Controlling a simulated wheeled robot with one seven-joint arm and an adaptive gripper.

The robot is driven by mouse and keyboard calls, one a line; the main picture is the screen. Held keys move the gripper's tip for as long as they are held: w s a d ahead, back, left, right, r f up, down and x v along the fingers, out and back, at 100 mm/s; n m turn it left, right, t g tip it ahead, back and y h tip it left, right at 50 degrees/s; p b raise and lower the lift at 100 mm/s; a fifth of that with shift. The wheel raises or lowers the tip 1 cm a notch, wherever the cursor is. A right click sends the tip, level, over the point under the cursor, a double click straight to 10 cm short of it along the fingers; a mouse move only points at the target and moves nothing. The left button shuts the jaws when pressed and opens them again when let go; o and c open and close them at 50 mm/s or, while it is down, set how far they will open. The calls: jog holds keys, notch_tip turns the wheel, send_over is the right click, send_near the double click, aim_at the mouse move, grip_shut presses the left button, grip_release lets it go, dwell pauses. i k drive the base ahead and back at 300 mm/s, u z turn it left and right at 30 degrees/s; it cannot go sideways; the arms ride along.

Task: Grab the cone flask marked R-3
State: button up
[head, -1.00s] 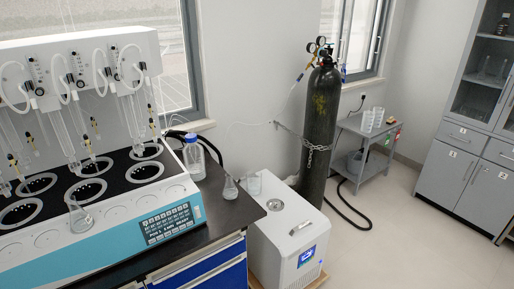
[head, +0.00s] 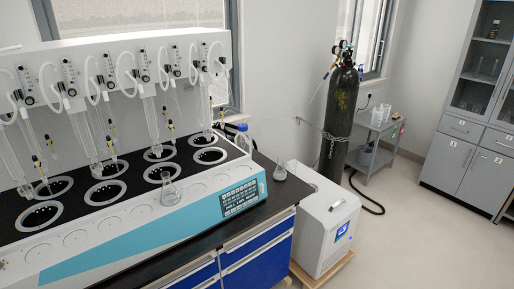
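One clear cone flask (head: 170,192) stands upright on the front part of the multi distiller (head: 150,228), beside the round openings. Another clear cone flask (head: 279,172) stands on the black bench top to the right of the distiller. Both are small in the view, and I cannot read any R-3 mark on either one. My gripper is not in view.
The distiller's glass tubes and white hoses hang over its back half. A blue-capped bottle (head: 243,139) stands behind its right end. A white chiller (head: 325,218), a black gas cylinder (head: 339,118) and a grey cart (head: 372,148) stand right. Floor at front right is clear.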

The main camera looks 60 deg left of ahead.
aim_at(279, 173)
jog(key=k, duration=0.35)
jog(key=u, duration=1.55)
jog(key=i, duration=0.1)
jog(key=u, duration=0.35)
